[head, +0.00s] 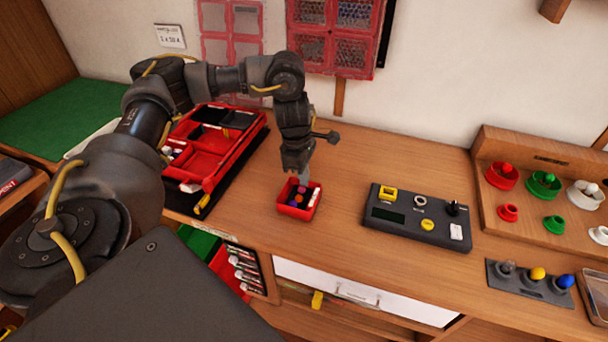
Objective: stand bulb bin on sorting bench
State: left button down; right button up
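A small red bin (284,210) with purple, orange and white pieces inside shows near the middle of the wooden bench (370,160); I take it for the bulb bin. It looks upright and appears to be at the bench top, but I cannot tell whether it rests there or hangs just above. My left gripper (304,178) points down at the bin's back rim, with its fingertips at or over that edge. The fingers are small and partly hidden, so I cannot tell whether they grip the rim. My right gripper is not in view.
A large red divided tray (205,180) lies left of the bin on a black mat. A dark control box (415,217) stands to the right. Further right are a wooden rack (540,205) of coloured cups and a grey holder (530,282) with bulbs. Bench between bin and box is clear.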

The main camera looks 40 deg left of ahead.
pick_arm(q)
jog(key=c, duration=2.1)
grip_release()
jog(key=shift+f, duration=0.15)
jog(key=shift+c, duration=0.2)
jog(key=o, duration=0.5)
jog(key=shift+c, duration=0.2)
jog(key=shift+r, duration=0.35)
notch_tip(320, 180, up, 12)
jog(key=a+p, duration=0.1)
jog(key=shift+s+a+f, duration=0.15)
jog(key=shift+s+a, duration=0.1)
jog(key=shift+s, duration=0.05)
